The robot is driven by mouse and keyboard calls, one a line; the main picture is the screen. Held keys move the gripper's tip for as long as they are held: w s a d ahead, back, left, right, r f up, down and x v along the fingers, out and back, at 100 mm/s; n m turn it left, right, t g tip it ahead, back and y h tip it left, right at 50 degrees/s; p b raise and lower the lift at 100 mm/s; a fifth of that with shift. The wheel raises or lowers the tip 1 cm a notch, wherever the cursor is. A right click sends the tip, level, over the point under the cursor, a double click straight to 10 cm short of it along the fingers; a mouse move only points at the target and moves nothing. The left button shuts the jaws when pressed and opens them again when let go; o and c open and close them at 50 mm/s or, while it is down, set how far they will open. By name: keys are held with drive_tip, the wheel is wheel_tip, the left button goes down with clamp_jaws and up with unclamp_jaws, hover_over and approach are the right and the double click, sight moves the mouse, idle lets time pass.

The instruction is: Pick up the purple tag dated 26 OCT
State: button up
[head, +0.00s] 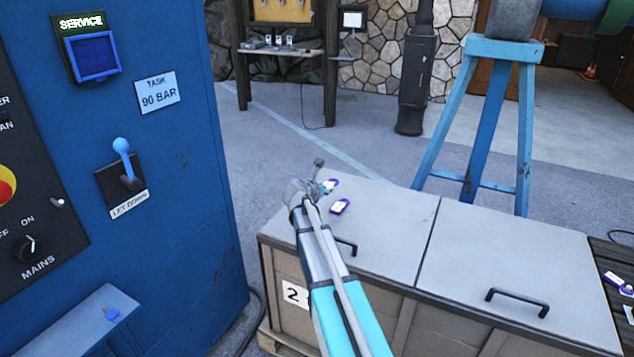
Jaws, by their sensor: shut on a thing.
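My gripper (325,188) is over the left lid of the grey chest, seen from behind and partly hidden by my own wrist. It is shut on a small purple and white tag (332,184), which shows just past the fingertips. A second purple and white tag (340,207) lies on the lid, close to my gripper on the near side. The writing on both tags is too small to read, so I cannot tell which one is dated 26 OCT. Whether the held tag touches the lid is unclear.
The grey chest (480,240) has two lids with black handles. More tags (617,283) lie on a dark surface at far right. A blue control cabinet (180,200) stands close on the left. A blue trestle (495,120) stands behind the chest. Open floor lies beyond.

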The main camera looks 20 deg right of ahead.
drive_tip(key=shift+s+d+r+p, duration=0.1)
drive_tip(key=shift+s+r+p, duration=0.2)
drive_tip(key=shift+s, duration=0.5)
drive_tip(key=shift+s+d+r+p, duration=0.15)
drive_tip(key=shift+s+r, duration=0.2)
drive_tip(key=shift+s, duration=0.4)
